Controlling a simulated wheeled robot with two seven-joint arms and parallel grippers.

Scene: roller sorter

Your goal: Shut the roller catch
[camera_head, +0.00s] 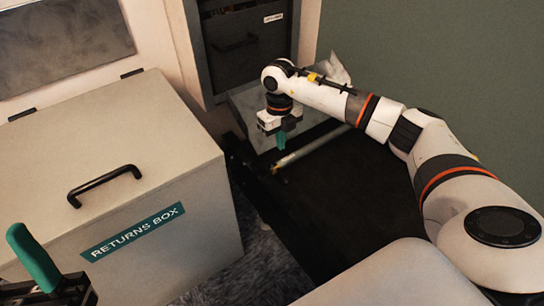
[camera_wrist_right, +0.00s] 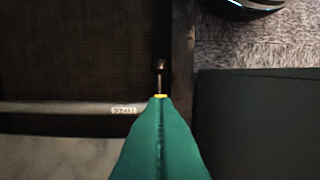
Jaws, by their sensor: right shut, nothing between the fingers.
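A pale metal roller bar (camera_head: 312,146) lies across the dark surface in the head view. In the right wrist view the bar (camera_wrist_right: 60,107) carries a small label, too small to read. At its near end is a small dark lever with a rounded tip (camera_wrist_right: 160,68) and a yellow band at its base, probably the catch; it also shows in the head view (camera_head: 276,169). My right gripper (camera_head: 281,142) is shut and empty, pointing down by the bar. Its green fingers (camera_wrist_right: 160,135) overlap the lever's base in the wrist view; contact cannot be told. My left gripper (camera_head: 35,262) shows only partly, one green finger raised.
A closed grey returns box (camera_head: 130,150) with a black handle stands at the left. A dark drawer cabinet (camera_head: 245,45) stands behind, with a grey tray (camera_head: 240,105) below it. The dark flat surface (camera_head: 340,205) is clear in front of the bar. A green wall (camera_head: 430,50) is at the right.

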